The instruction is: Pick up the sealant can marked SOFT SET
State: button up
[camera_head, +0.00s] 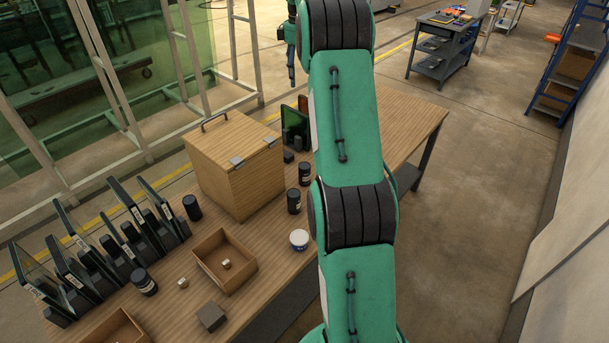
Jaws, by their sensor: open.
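Several dark cylindrical cans with pale label bands stand on the wooden table (175,310). One dark can (192,207) is left of the wooden box, and another dark can (144,283) is by the rack of panes. Two more dark cans, one nearer (294,201) and one farther (305,173), stand right of the box, close to my arm. Their labels are too small to read, so I cannot tell which is marked SOFT SET. My gripper (291,76) is up beyond the table's far side, partly hidden by my arm. It is open, empty and apart from every can.
A lidded wooden box (234,190) stands mid-table. An open wooden tray (247,278) with a small block, a white-lidded tub (299,240) and a grey block (211,316) are in front. Panes in dark racks (75,275) fill the left side. The table's far right end is clear.

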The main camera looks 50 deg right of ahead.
jog(key=shift+d+f, duration=0.8)
jog(key=shift+d, duration=0.5)
send_over(304, 165)
notch_tip(304, 165, down, 35)
jog(key=shift+s+r, duration=0.1)
jog(key=shift+f, duration=0.2)
jog(key=shift+f, duration=4.15)
jog(key=shift+f+p, duration=0.3)
jog(key=shift+f, duration=2.3)
jog(key=c, duration=1.6)
